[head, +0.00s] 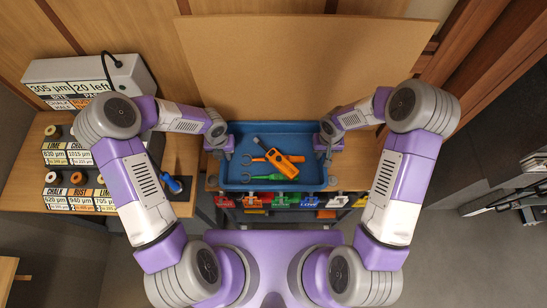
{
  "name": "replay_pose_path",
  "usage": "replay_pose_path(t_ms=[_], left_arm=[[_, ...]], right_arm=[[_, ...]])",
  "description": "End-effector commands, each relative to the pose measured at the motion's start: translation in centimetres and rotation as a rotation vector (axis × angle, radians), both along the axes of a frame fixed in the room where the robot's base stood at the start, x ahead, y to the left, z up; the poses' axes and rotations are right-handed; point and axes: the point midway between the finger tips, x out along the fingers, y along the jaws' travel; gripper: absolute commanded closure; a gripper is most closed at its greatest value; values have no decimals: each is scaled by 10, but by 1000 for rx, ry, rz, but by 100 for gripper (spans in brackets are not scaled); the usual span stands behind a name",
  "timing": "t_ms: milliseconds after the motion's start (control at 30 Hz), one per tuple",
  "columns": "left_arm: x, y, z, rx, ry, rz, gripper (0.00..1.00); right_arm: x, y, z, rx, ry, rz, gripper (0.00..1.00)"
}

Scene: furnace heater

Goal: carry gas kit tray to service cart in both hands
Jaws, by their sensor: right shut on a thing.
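The blue gas kit tray (275,129) is level in front of me at the middle of the head view. In it lie an orange handheld tool (283,164), an orange-handled wrench and a green-handled wrench (268,178). My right gripper (325,147) is shut on the tray's right side wall. My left gripper (221,146) is at the tray's left side wall; its fingertips are too small and covered to tell whether they are shut. Whether the tray touches the wooden surface under it cannot be told. I cannot pick out the service cart with certainty.
A wooden bench (30,185) at left holds labelled spools, a white display box (88,78) and a blue-handled tool (174,185). Several coloured clips (280,201) line the front below the tray. A large board (300,60) stands behind. Grey floor (450,260) is open at lower right.

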Motion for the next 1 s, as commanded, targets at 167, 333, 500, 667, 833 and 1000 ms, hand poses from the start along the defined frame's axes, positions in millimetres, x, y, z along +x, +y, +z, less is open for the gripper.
replay_pose_path(t_ms=[167,333,500,667,833,1000], left_arm=[[1,0,5,1,-2,0,100],[1,0,14,1,-1,0,100],[0,0,27,1,-1,0,100],[0,0,40,1,-1,0,100],[0,0,49,1,-1,0,100],[0,0,51,1,-1,0,100]], right_arm=[[1,0,5,0,-3,0,100],[1,0,15,0,-3,0,100],[1,0,27,0,-3,0,100],[1,0,40,0,-3,0,100],[1,0,49,0,-3,0,100],[1,0,52,0,-2,0,100]])
